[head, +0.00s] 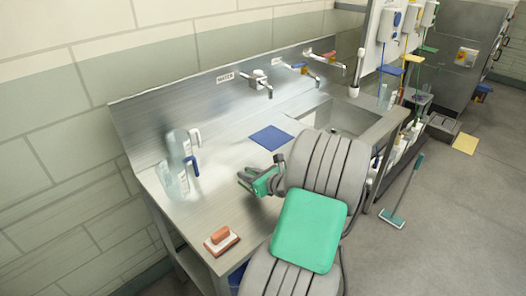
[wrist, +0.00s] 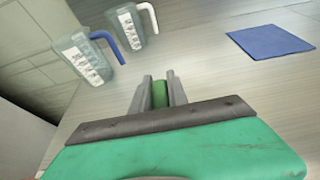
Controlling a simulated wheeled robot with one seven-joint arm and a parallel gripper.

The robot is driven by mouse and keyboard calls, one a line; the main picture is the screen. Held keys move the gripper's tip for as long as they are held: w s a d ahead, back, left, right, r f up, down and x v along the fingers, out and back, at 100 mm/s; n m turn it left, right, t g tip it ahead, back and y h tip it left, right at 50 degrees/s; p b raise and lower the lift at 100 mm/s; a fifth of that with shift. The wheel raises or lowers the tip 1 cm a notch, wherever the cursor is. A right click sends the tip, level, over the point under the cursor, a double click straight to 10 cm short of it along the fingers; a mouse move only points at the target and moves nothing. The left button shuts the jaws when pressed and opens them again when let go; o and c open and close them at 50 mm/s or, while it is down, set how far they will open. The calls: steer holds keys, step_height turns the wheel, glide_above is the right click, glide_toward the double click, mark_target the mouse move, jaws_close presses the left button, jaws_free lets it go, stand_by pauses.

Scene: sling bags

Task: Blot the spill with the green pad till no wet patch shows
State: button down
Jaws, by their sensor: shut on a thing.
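My gripper (head: 243,181) is over the steel counter (head: 215,205), left of my arm's large grey links. In the wrist view my gripper (wrist: 160,80) has its two grey fingers closed on a small dark green thing, which I take to be the green pad (wrist: 160,95). Only a narrow part of the pad shows between the fingers; its lower side is hidden. I cannot make out a wet patch on the counter in either view; part of the counter is hidden behind my arm.
A blue cloth (head: 271,137) lies flat near the sink (head: 350,118). A red-brown block-handled brush (head: 221,240) lies near the front edge. Taps (head: 258,82) line the back.

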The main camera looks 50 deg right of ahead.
steer(key=shift+r+p, duration=1.85)
steer(key=shift+r, duration=0.1)
